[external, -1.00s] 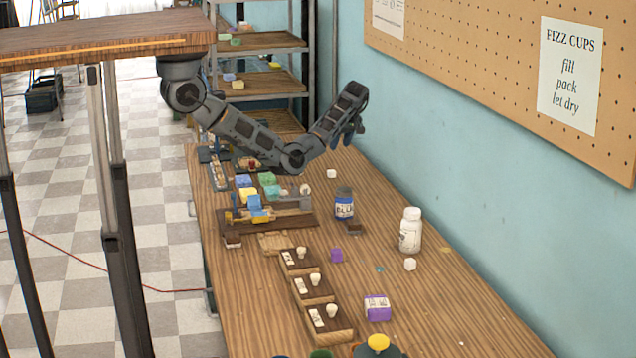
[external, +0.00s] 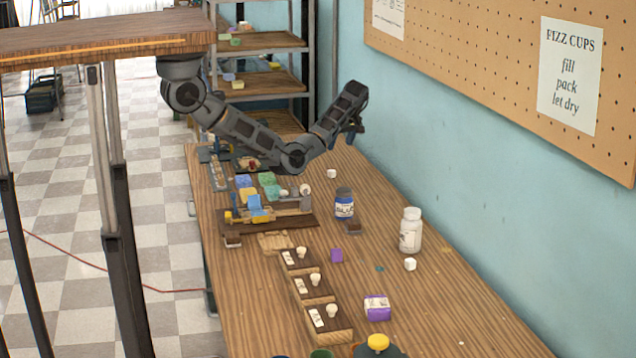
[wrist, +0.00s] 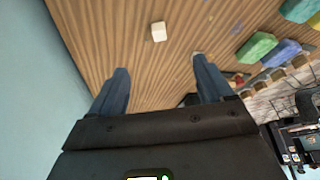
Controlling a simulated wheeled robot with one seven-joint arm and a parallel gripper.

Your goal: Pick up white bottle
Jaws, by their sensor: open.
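The white bottle (external: 410,230) stands upright on the wooden bench near the blue wall, right of centre in the external view. It has a white cap and a pale label. My gripper (external: 352,128) is raised over the far part of the bench, well behind the bottle and apart from it. In the wrist view my gripper (wrist: 160,85) is open, its two blue fingers wide apart with nothing between them. The bottle does not show in the wrist view.
A blue-labelled jar (external: 344,203) stands left of the bottle, and a white cube (external: 410,264) lies just in front of it. Another white cube (wrist: 158,31) lies below my gripper. Small trays (external: 325,318), a purple box (external: 377,307) and soap blocks (external: 268,180) occupy the bench.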

